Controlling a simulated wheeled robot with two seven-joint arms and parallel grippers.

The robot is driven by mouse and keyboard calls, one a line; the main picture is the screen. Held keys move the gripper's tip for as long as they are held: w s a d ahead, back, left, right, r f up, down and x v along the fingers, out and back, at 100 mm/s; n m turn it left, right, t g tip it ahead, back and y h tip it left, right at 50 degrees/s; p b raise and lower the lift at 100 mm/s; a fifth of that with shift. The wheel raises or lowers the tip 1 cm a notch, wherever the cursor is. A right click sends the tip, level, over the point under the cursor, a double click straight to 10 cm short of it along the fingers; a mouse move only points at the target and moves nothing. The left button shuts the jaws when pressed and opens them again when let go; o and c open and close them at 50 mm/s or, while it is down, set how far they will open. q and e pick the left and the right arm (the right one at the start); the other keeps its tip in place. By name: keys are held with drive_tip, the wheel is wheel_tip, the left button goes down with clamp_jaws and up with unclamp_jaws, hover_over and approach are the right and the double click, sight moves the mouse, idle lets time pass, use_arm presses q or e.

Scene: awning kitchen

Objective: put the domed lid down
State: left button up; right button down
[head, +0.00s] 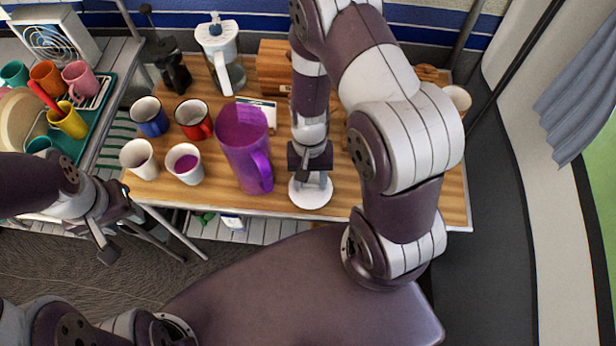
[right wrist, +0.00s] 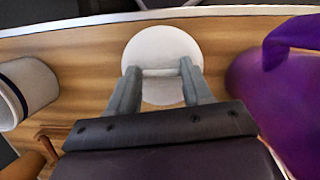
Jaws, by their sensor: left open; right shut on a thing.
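The domed lid (head: 310,195) is a round white disc near the front edge of the wooden table, right of the purple pitcher (head: 246,150). My right gripper (head: 311,178) is above it, shut on its handle. In the right wrist view the lid (right wrist: 160,45) shows between and beyond the fingers of the right gripper (right wrist: 160,74). I cannot tell whether the lid touches the table top. My left gripper (head: 106,232) is open and empty, off the table's front left.
A white mug (head: 139,158), a white cup with purple inside (head: 184,163), a blue mug (head: 149,117) and a red mug (head: 194,119) stand left of the pitcher. A glass carafe (head: 222,60) and a wooden block (head: 274,68) stand behind. Bare wood (head: 220,195) shows along the front.

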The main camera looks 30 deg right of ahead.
drive_tip(key=shift+w+d+r, duration=0.1)
drive_tip(key=shift+w+d, duration=0.15)
drive_tip(key=shift+w, duration=0.15)
drive_tip(key=c, duration=0.8)
unclamp_jaws()
drive_tip(key=shift+w+f, duration=0.15)
drive_tip(key=shift+f, duration=0.1)
drive_tip(key=o, duration=0.3)
drive_tip(key=shift+r, duration=0.1)
drive_tip(key=shift+s, duration=0.3)
drive_tip(key=shift+w+r, duration=0.2)
drive_tip(key=shift+r, duration=0.1)
drive_tip(key=v, duration=1.2)
wheel_tip(320, 180, up, 6)
drive_tip(key=n+t+h, duration=0.1)
drive_tip(key=n+t, duration=0.3)
drive_tip(key=n, duration=0.1)
hover_over(311, 181)
drive_tip(key=shift+f+p, duration=0.25)
drive_tip(key=shift+p, duration=0.15)
